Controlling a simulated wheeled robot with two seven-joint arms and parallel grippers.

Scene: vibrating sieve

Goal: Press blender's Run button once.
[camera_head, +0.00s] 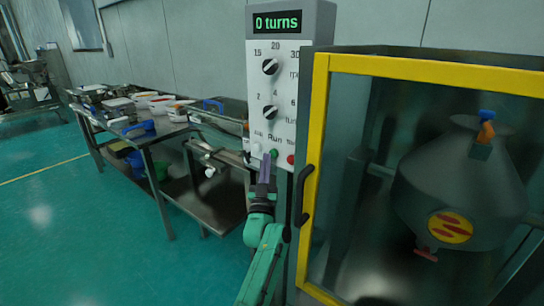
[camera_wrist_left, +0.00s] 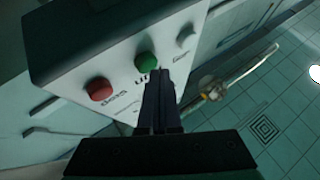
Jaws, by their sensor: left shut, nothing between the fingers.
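The blender's control panel (camera_head: 285,100) stands upright, with a display reading "0 turns" and two black knobs. The green Run button (camera_head: 273,153) sits low on the panel, between a pale button on the left and a red button (camera_head: 291,159) on the right. My left gripper (camera_head: 266,160) is shut and empty, its fingertips just below and beside the green button. In the left wrist view the fingers (camera_wrist_left: 160,82) point at the panel close to the green button (camera_wrist_left: 146,61); I cannot tell whether they touch it. My right gripper is not in view.
A yellow-framed glass door (camera_head: 322,120) with a black handle (camera_head: 303,195) stands right of the panel, with a grey blender drum (camera_head: 455,190) behind it. A metal table (camera_head: 150,135) with trays and containers stands at left. The green floor in front is clear.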

